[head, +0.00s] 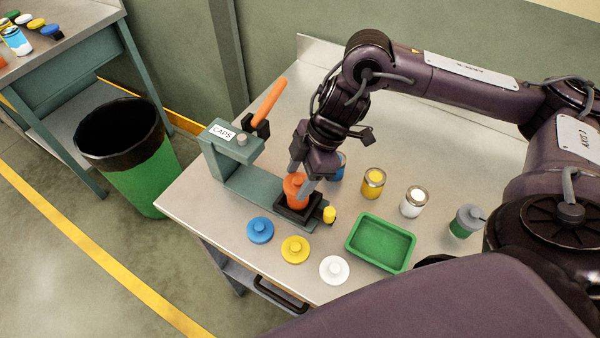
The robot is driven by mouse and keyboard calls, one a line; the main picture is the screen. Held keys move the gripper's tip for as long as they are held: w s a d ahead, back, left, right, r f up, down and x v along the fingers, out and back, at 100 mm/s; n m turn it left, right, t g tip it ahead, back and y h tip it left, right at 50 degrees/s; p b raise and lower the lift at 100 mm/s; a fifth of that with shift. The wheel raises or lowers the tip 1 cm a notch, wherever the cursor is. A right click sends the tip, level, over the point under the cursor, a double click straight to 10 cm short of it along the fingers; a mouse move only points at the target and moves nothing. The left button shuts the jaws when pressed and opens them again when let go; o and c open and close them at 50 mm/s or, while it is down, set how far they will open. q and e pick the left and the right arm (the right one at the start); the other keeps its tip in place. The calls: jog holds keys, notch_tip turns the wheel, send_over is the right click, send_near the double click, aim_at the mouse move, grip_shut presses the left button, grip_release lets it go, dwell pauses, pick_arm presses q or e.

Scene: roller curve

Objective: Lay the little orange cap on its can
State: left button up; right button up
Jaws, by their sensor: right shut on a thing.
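The orange can (297,202) stands upright in a dark square holder (284,214) on the base of the green-grey capping press. The little orange cap (293,184) is right over the can's top, between the fingers of my right gripper (303,180). The gripper points down and is shut on the cap. I cannot tell whether the cap touches the can's rim, as the fingers hide part of it. My left gripper is not in view.
The press (236,160), labelled CAPS, has a raised orange lever (269,102). Blue (260,230), yellow (295,249) and white (334,270) caps lie in front. A green tray (352,245) is to the right. Yellow (373,184) and white (414,202) cans stand behind it.

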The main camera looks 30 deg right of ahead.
jog(key=shift+f, duration=0.1)
dwell(0.3)
jog(key=o, duration=1.5)
jog(key=shift+r+p, duration=3.55)
jog(key=shift+p, duration=0.05)
jog(key=shift+f, duration=0.1)
